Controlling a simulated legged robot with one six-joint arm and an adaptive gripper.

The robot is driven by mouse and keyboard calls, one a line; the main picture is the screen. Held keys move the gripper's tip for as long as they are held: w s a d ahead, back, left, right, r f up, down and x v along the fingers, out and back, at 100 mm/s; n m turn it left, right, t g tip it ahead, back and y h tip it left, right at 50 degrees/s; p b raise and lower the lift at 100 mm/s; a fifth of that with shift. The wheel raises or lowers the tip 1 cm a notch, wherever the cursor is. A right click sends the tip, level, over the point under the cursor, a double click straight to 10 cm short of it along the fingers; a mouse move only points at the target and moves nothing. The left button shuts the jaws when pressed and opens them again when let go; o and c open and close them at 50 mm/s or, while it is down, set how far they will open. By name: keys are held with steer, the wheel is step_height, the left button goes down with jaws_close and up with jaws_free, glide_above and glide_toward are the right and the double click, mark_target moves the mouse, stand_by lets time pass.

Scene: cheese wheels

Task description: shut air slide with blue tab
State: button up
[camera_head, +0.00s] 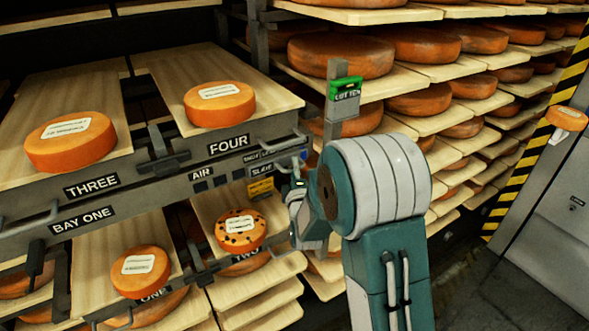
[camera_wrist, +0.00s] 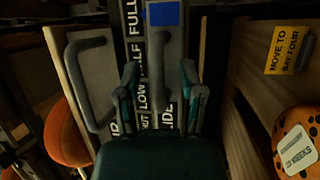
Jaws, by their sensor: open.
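The air slide (camera_wrist: 163,50) is a grey strip in the middle of the wrist view, with a blue tab (camera_wrist: 165,14) at the top beside the word FULL. The scale next to it reads FULL, HALF, LOW and SHUT. A grey upright handle (camera_wrist: 160,72) stands on the strip, between the two fingers of my gripper (camera_wrist: 160,88). The fingers are apart, one on each side of the handle; I cannot tell whether either touches it. In the head view my gripper (camera_head: 297,192) is at the right end of the shelf front, by the AIR and SLIDE labels (camera_head: 262,167), partly hiding that end.
A second grey handle (camera_wrist: 85,80) stands left of the slide. A yellow "MOVE TO BAY FOUR" card (camera_wrist: 289,50) and a speckled cheese (camera_wrist: 296,140) are at the right. Several cheese wheels (camera_head: 70,145) lie on boards. Floor (camera_head: 480,280) shows at lower right.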

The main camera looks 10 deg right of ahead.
jaws_close()
steer(key=s+a, duration=0.1)
steer(key=a, duration=0.3)
steer(key=s+a, duration=0.2)
steer(key=a, duration=0.3)
steer(key=s+a, duration=0.1)
steer(key=a, duration=0.4)
steer(key=shift+s+a+f, duration=0.15)
steer(key=shift+s+a, duration=0.1)
steer(key=shift+s, duration=0.15)
jaws_free()
steer(key=shift+a, duration=0.2)
